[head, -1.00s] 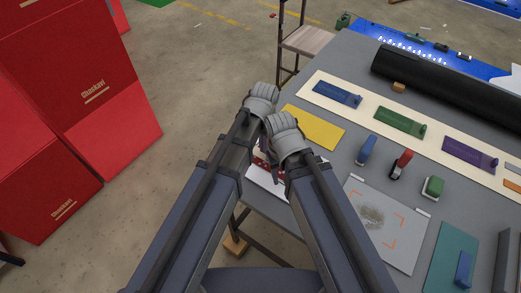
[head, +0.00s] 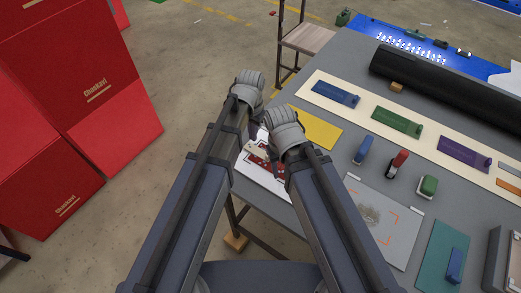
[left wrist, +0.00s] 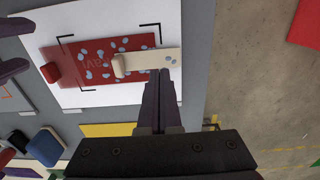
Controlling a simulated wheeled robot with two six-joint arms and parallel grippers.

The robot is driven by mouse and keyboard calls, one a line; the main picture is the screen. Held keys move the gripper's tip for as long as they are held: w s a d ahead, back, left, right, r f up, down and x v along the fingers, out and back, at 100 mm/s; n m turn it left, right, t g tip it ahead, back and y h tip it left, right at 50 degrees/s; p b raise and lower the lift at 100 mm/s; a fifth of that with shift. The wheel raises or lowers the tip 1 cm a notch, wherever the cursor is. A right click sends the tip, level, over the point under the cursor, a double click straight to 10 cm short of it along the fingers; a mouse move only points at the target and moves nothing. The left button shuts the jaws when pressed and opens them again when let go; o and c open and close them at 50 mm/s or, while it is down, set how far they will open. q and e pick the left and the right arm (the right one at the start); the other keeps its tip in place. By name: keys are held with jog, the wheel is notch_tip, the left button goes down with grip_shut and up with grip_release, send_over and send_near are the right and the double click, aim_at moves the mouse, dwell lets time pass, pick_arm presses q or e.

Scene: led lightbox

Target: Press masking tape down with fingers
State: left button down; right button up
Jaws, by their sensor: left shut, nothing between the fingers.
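In the left wrist view a red vinyl piece with pale blue spots (left wrist: 103,62) lies on a white sheet (left wrist: 110,18). A beige masking tape strip (left wrist: 158,60) lies over its right end, with a small beige block-like piece (left wrist: 119,66) at the strip's left end. My left gripper (left wrist: 160,73) is shut and empty, its tips over the strip's lower edge; contact cannot be told. In the head view my left gripper (head: 246,95) is at the sheet's far left corner. My right gripper (head: 278,140) covers part of the sheet; its fingers (left wrist: 15,48) show apart in the wrist view.
A red block (left wrist: 50,72) sits at the vinyl's left end. A yellow sheet (head: 318,126) lies behind. Blue (head: 363,150), red (head: 397,163) and green (head: 427,187) tools stand to the right. The table edge is close on the left, with floor beyond.

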aim_at(252, 148)
pick_arm(q)
jog(key=shift+w+a+r, duration=0.1)
jog(key=shift+w+a, duration=0.05)
jog(key=shift+a, duration=0.05)
pick_arm(e)
jog(key=shift+r, duration=0.15)
jog(key=shift+f, duration=0.2)
pick_arm(q)
jog(key=shift+f+b, duration=2.95)
jog(key=shift+b, duration=0.05)
pick_arm(e)
jog(key=shift+f, duration=2.75)
pick_arm(q)
jog(key=shift+r, duration=0.1)
jog(key=shift+r+p, duration=1.45)
jog(key=shift+p, duration=0.1)
pick_arm(e)
jog(key=shift+r, duration=1.5)
